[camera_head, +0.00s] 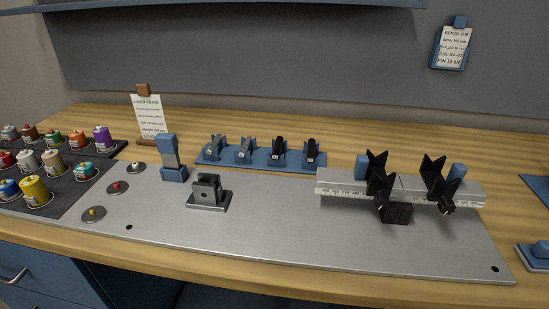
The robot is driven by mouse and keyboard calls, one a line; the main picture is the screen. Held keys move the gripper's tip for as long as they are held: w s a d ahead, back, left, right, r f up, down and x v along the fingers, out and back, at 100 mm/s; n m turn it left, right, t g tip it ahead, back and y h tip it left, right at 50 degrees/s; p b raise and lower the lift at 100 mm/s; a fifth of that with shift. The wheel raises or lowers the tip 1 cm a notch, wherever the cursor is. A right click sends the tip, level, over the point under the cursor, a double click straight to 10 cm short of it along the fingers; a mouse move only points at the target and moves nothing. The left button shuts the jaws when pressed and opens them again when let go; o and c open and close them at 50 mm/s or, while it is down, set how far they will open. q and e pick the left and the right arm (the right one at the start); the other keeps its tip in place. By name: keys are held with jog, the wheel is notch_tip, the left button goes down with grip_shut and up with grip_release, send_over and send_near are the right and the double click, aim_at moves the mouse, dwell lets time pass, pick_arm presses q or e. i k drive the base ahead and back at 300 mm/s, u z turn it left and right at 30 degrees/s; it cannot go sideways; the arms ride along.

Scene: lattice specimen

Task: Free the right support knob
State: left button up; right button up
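A pale rail with a scale along its front edge (335,188) lies across the right part of the grey metal plate (280,235). Two black V-shaped supports sit on it: the left support (377,172) and the right support (435,178). A small dark knob (447,207) is at the front of the right support, below the rail's front edge. A similar knob (383,203) is at the front of the left support. Whether either knob is tight or loose cannot be told. Neither of my grippers is in view.
A black block (398,213) stands below the rail near the left knob. A dark clevis bracket (208,192) and a blue-grey block (172,158) stand left. A blue tray (202,162) holds several clamp-like parts. The plate's middle front is clear.

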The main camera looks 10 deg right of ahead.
aim_at(446, 206)
jog(key=u, duration=0.2)
jog(key=k, duration=1.4)
jog(key=z, duration=1.7)
jog(key=i, duration=0.5)
jog(key=z, duration=0.05)
